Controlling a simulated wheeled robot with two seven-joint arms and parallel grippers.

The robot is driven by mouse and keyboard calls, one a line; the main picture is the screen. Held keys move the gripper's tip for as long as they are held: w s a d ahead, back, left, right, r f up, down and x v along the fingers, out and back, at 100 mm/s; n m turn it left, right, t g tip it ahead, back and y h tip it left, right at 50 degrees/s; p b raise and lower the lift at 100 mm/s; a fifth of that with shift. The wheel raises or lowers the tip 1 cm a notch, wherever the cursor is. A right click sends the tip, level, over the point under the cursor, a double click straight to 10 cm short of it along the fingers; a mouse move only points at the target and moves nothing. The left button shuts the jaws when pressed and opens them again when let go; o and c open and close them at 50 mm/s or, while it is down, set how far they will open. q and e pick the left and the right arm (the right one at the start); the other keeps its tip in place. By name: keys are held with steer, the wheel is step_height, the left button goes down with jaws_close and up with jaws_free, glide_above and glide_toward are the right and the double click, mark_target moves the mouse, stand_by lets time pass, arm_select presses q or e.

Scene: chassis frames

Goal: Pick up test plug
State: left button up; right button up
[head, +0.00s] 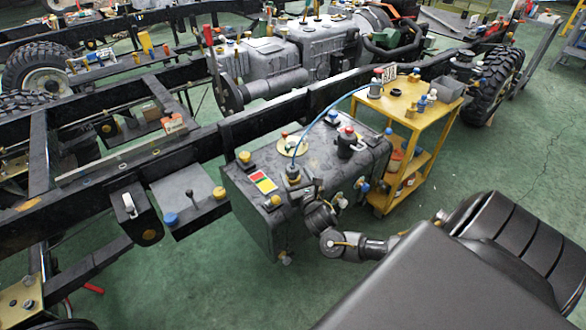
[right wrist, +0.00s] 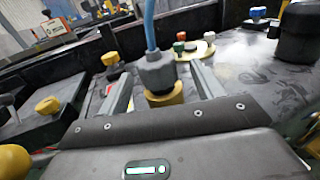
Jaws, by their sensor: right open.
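The test plug looks to be the grey knurled connector (head: 293,173) with a blue hose (head: 330,115) rising from its top. It stands upright on the dark box-shaped tank (head: 250,215) at the chassis side. In the right wrist view the plug (right wrist: 157,72) sits on a yellow fitting (right wrist: 164,96). My right gripper (right wrist: 161,84) is open, with one finger on each side of the plug. Whether the fingers touch it cannot be told. In the head view my right gripper (head: 304,188) is at the tank top, partly hidden by its wrist. My left gripper is not in view.
A yellow cart (head: 410,100) with bottles stands right of the tank; the hose runs to it. Green floor (head: 190,290) is clear in front.

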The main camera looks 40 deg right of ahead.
mark_target(291, 168)
steer(key=x, duration=0.4)
steer(key=shift+w+f, duration=0.15)
steer(key=shift+w, duration=0.1)
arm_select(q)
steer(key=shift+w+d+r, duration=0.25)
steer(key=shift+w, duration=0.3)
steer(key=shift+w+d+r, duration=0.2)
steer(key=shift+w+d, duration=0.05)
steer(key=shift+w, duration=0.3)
arm_select(e)
steer(key=shift+c, duration=0.3)
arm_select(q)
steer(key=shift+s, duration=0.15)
arm_select(e)
steer(key=c, duration=1.1)
